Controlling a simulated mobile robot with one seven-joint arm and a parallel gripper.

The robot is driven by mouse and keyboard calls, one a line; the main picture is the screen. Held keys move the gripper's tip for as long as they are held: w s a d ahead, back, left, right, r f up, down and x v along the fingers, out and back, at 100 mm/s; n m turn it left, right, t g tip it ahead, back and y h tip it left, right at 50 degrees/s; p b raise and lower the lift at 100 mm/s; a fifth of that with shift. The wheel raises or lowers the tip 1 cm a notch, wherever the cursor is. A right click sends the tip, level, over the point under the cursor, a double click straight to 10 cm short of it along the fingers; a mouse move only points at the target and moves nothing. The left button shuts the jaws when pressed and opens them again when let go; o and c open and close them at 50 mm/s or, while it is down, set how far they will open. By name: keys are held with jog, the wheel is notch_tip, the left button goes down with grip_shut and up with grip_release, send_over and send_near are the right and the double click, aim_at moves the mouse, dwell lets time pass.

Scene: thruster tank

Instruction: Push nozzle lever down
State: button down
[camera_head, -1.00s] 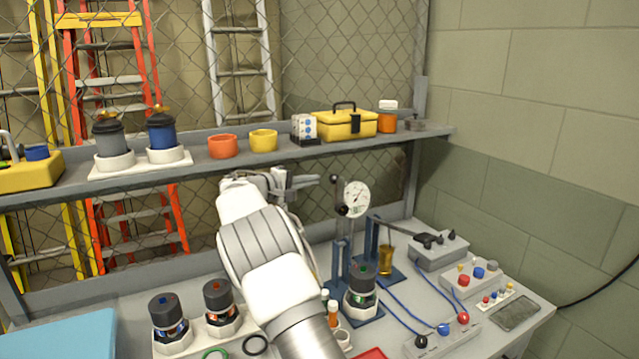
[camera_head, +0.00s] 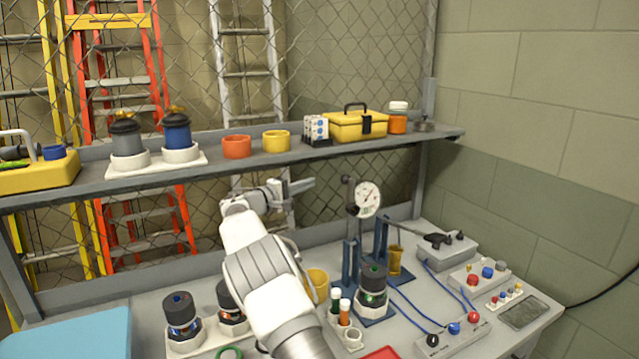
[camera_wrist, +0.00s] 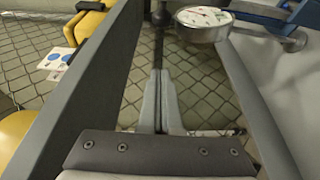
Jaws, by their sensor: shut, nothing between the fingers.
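A blue test stand (camera_head: 349,265) on the bench carries a round white dial gauge (camera_head: 367,200). A dark rod with black knobs (camera_head: 348,181) stands just left of the gauge; I cannot tell for sure whether it is the nozzle lever. My gripper (camera_head: 312,183) is shut and empty, left of the rod and gauge at about knob height, with a visible gap. In the wrist view my gripper (camera_wrist: 161,78) has its fingers together, pointing toward the dark rod (camera_wrist: 159,35). The gauge (camera_wrist: 204,17) is at the upper right there. No contact shows.
A shelf (camera_head: 240,164) with a yellow toolbox (camera_head: 357,125) and cups runs behind my arm. A black-capped thruster (camera_head: 372,285) stands in front of the blue stand. A yellow cup (camera_head: 318,281) is beside my arm. Grey control boxes (camera_head: 444,252) and cables fill the right.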

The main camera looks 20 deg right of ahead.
jog(key=p+x, duration=0.3)
jog(key=x, duration=0.6)
jog(key=shift+s+p, duration=0.15)
jog(key=shift+p, duration=0.25)
jog(key=shift+s, duration=0.2)
jog(key=shift+s+d, duration=0.2)
jog(key=shift+s, duration=0.6)
jog(key=shift+s+d, duration=0.2)
jog(key=shift+s, duration=0.6)
jog(key=shift+s, duration=0.1)
